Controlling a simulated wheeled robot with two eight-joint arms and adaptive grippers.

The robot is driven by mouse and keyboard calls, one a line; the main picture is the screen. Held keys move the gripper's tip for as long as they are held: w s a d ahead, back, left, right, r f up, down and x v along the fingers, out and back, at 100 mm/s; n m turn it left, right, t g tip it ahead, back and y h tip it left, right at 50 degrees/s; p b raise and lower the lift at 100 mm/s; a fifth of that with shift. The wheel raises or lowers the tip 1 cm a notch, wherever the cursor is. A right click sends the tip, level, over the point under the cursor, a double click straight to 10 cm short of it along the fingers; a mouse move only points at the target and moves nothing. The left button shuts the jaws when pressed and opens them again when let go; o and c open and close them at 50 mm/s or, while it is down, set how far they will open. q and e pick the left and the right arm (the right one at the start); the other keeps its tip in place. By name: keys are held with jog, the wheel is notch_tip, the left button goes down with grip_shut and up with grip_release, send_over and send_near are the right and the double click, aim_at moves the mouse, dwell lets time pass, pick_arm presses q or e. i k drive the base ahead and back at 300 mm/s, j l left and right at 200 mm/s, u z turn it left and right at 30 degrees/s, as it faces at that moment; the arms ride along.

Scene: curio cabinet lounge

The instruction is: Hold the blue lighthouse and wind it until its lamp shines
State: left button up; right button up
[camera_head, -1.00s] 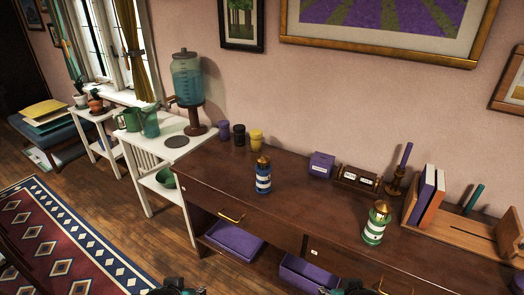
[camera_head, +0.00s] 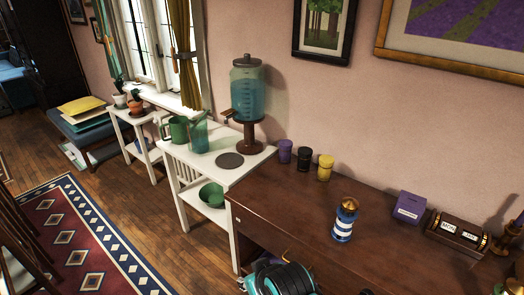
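The blue lighthouse (camera_head: 344,223) stands upright on the dark wooden cabinet top, right of centre in the head view. It has blue and white bands and a gold cap. No glow shows at its lamp. Nothing touches it. A black and teal part of my arm shows at the bottom edge, below and left of the lighthouse. No gripper fingers show in the view, so I see neither gripper holding anything.
Purple, black and yellow (camera_head: 325,168) canisters stand at the cabinet's back left. A purple box (camera_head: 409,207) and a dial block (camera_head: 457,235) are to the right. A white stand (camera_head: 257,157) with a drink dispenser (camera_head: 246,95) adjoins the cabinet's left. The cabinet top around the lighthouse is clear.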

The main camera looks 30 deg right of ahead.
aim_at(349, 204)
jog(key=i+j+u, duration=0.15)
jog(key=i+u, duration=0.45)
jog(key=i, duration=0.2)
jog(key=i+z, duration=0.45)
jog(key=i+j+z, duration=0.2)
jog(key=z, duration=0.2)
jog(key=i+z, duration=0.15)
jog(key=z, duration=0.35)
jog(key=i+j+z, duration=0.1)
jog(key=z, duration=0.35)
jog(key=i+j+z, duration=0.1)
jog(key=z, duration=0.4)
jog(key=i+j+z, duration=0.1)
jog(key=z, duration=0.35)
jog(key=j+z, duration=0.2)
jog(key=z, duration=0.3)
